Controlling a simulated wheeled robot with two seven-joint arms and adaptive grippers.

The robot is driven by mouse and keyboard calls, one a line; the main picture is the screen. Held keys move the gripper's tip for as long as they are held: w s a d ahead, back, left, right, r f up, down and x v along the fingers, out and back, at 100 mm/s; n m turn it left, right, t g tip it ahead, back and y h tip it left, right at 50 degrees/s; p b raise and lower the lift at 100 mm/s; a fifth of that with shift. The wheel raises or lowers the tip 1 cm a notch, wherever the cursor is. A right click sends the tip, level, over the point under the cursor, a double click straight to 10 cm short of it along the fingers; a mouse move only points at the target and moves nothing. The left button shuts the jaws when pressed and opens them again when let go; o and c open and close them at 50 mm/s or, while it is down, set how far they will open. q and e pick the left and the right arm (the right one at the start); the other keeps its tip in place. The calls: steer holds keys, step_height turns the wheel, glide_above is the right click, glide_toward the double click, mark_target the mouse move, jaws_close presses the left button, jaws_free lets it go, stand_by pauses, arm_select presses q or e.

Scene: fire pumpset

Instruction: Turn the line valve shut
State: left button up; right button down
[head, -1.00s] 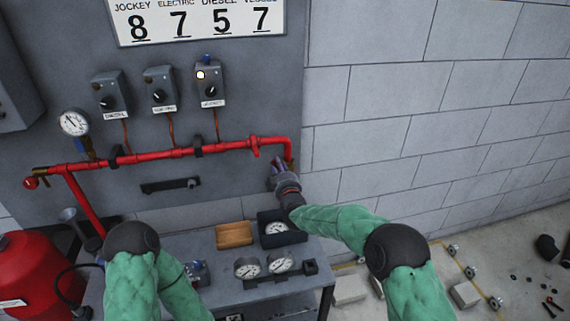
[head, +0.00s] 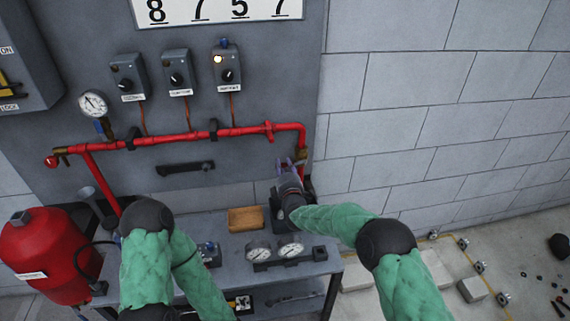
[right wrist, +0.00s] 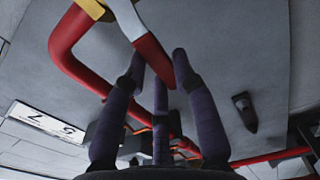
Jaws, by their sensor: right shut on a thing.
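The line valve shows as a brass-coloured fitting (right wrist: 92,8) on the red pipe at the top of the right wrist view. Its lever (right wrist: 153,58), pale with a red end, reaches down between the purple fingers. My right gripper (right wrist: 165,70) is shut on the lever's red end. In the head view my right gripper (head: 290,166) is just below the right end of the red pipe (head: 287,130), and the wrist covers part of the valve. My left arm comes in at the lower left, but its gripper does not show.
A grey bench (head: 225,280) below the pipe holds a wooden block (head: 245,219) and two gauges (head: 274,250). A red tank (head: 48,255) stands at the left. Three switch boxes (head: 177,76) are on the panel above. A block wall (head: 430,110) rises at the right.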

steer(key=shift+f+n, duration=0.3)
steer(key=shift+n, duration=0.1)
steer(key=c, duration=1)
jaws_free()
steer(key=shift+f, duration=0.1)
steer(key=shift+o, duration=0.2)
steer(key=v, duration=1.2)
